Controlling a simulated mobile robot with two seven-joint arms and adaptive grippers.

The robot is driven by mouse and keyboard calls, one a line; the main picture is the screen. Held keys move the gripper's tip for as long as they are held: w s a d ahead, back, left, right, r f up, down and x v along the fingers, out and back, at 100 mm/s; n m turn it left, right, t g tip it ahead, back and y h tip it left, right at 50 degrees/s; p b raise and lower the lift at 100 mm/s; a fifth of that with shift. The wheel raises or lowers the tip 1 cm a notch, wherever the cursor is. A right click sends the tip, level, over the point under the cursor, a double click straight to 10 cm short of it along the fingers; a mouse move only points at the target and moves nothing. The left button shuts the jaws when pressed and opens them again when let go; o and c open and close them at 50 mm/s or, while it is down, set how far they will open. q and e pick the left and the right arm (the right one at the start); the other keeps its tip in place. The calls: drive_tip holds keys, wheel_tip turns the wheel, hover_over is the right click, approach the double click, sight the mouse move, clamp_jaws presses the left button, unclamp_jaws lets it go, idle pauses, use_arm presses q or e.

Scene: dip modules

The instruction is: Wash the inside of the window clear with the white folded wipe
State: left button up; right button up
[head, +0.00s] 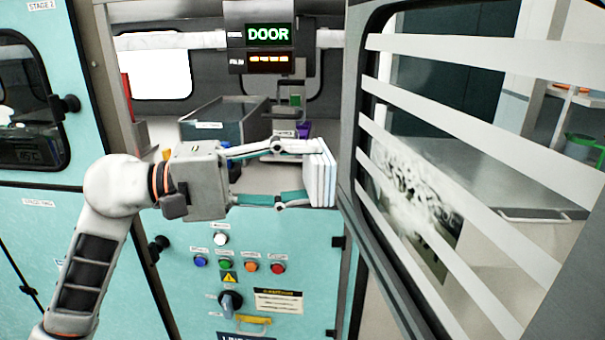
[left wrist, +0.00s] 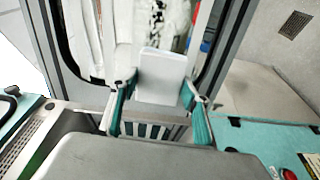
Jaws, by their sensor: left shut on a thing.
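The white folded wipe (head: 320,180) is a flat block standing upright in my left gripper (head: 310,175), whose two fingers are shut on its sides. In the head view it is just left of the window's grey frame (head: 348,150); I cannot tell if they touch. The window (head: 480,185) fills the right side, with white slanted bands and a whitish, patchy smear (head: 412,195) on its lower left part. In the left wrist view the wipe (left wrist: 162,75) is between both fingers (left wrist: 157,98), in front of the pane with white streaks (left wrist: 105,35). My right gripper is out of view.
A teal panel (head: 300,225) with buttons is below my left gripper. A grey bin (head: 225,120) stands on the counter behind it. A lit DOOR sign (head: 268,33) hangs above. A teal cabinet (head: 50,190) is at the left. Beyond the pane is a bench (head: 545,215).

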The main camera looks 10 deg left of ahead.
use_arm(q)
drive_tip(key=p+x, duration=0.1)
drive_tip(key=x, duration=0.1)
drive_tip(key=shift+d+r, duration=0.2)
drive_tip(key=shift+d, duration=0.2)
drive_tip(key=shift+w+d+p, duration=0.2)
drive_tip(key=shift+d+p, duration=0.4)
drive_tip(key=shift+d, duration=0.05)
drive_tip(key=shift+w+d+f, duration=0.15)
drive_tip(key=shift+d+f, duration=0.05)
drive_tip(key=shift+d, duration=0.35)
drive_tip(key=shift+x, duration=0.9)
